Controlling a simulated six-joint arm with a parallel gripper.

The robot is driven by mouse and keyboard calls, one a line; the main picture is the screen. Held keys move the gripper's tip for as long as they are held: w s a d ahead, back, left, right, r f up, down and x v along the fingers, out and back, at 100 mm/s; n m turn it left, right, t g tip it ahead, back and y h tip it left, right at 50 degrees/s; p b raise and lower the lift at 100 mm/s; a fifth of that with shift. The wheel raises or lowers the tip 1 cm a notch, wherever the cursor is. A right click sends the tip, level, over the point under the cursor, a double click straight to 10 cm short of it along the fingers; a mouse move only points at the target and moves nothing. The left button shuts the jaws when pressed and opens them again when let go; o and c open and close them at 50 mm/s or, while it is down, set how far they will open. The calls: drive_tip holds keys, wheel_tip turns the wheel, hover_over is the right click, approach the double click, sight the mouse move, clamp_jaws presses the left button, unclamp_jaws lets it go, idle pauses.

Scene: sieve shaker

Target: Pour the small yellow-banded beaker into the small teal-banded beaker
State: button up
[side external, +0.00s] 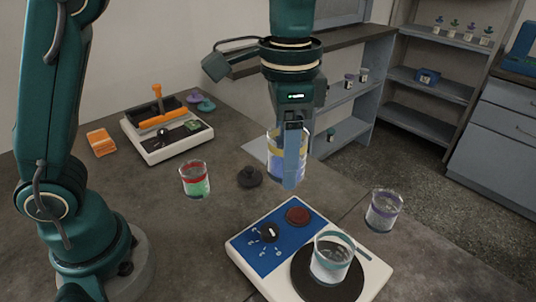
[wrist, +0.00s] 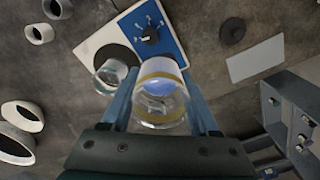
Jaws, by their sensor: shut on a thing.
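My gripper (side external: 292,168) is shut on the yellow-banded beaker (side external: 274,148), a clear beaker with blue liquid inside. It holds the beaker above the work surface, roughly upright, with one finger covering part of it. In the wrist view the beaker (wrist: 160,92) sits between the two fingers (wrist: 160,85). The teal-banded beaker (side external: 331,262) stands upright on the round black plate of a blue and white device. It is in front of and below my gripper in the side view. In the wrist view the teal-banded beaker (wrist: 110,76) shows beside the left finger, apart from the held beaker.
The blue and white device (side external: 258,250) has a black knob and a red button (side external: 297,216). A red-banded beaker with green contents (side external: 195,182) stands left, and a dark-banded beaker (side external: 384,212) right. A dark lidlike piece (side external: 249,177) lies behind. A lever device (side external: 165,130) stands farther back.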

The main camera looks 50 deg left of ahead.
drive_tip(key=s+d+f+m, duration=0.2)
drive_tip(key=d+m, duration=0.5)
drive_tip(key=d, duration=0.1)
drive_tip(key=s+d+f+m, duration=0.2)
drive_tip(key=d+m, duration=0.6)
drive_tip(key=d+f, duration=0.1)
drive_tip(key=f, duration=0.1)
drive_tip(key=s+d+f, duration=0.1)
drive_tip(key=f, duration=0.1)
drive_tip(key=d+f, duration=0.1)
drive_tip(key=f, duration=0.1)
drive_tip(key=shift+s+d, duration=0.25)
drive_tip(key=shift+s, duration=0.05)
drive_tip(key=shift+a+r, duration=0.1)
drive_tip(key=a+g+h, duration=0.1)
drive_tip(key=h, duration=0.1)
drive_tip(key=w+a+r+g+h, duration=0.1)
drive_tip(key=shift+w+a+r+h, duration=0.1)
drive_tip(key=shift+w+r+h, duration=0.05)
drive_tip(key=shift+h, duration=0.25)
drive_tip(key=r+h, duration=0.1)
drive_tip(key=a+r+g+h, duration=0.1)
drive_tip(key=r, duration=0.1)
drive_tip(key=w+a+r+g+h, duration=0.1)
drive_tip(key=shift+r+h, duration=0.15)
drive_tip(key=shift+h, duration=0.15)
